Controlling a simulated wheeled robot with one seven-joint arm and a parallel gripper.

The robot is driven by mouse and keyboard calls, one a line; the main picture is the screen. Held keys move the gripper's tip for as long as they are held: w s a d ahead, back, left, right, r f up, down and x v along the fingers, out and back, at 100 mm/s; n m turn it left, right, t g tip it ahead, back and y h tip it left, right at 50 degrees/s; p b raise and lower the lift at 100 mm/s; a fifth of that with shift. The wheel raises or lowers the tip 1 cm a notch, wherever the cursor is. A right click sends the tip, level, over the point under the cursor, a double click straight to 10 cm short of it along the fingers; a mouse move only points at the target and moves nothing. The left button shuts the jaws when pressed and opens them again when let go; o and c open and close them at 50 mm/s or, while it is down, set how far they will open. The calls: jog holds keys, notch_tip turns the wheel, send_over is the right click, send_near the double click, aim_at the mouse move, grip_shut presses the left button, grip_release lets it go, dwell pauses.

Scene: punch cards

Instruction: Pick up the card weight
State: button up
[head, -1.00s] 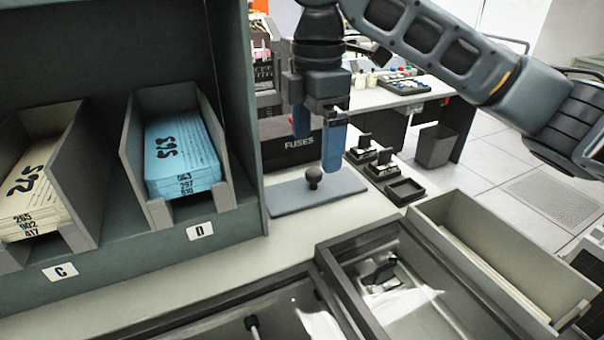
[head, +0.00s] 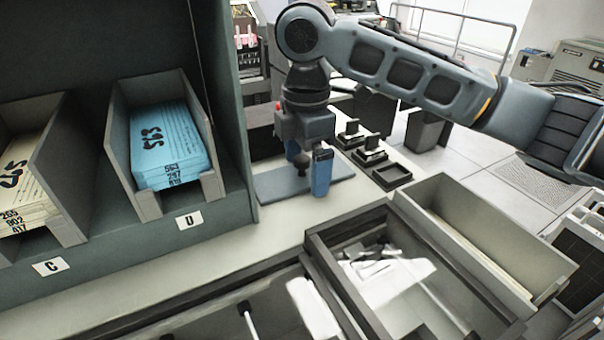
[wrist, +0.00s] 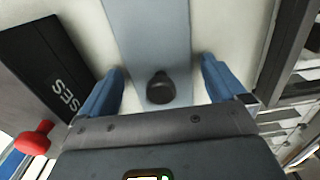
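The card weight is a flat blue-grey plate (head: 325,172) with a dark round knob, lying on the pale counter right of the D compartment. In the wrist view its plate (wrist: 150,30) runs up the middle and its knob (wrist: 160,88) stands between my fingers. My gripper (head: 308,172) is over the plate, pointing down, with its blue fingers on either side of the knob. The wrist view shows my gripper (wrist: 160,90) open, with a gap between each finger and the knob. In the head view the knob is partly hidden by the gripper.
A card rack with blue cards (head: 170,145) in D and cream cards (head: 28,175) in C stands at left. Small black holders (head: 370,155) sit right of the weight. Open trays (head: 385,270) fill the front. A black FUSES box (wrist: 50,75) and red knob (wrist: 35,138) are close by.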

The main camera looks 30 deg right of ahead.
jog(key=c, duration=1.2)
jog(key=shift+r, duration=0.2)
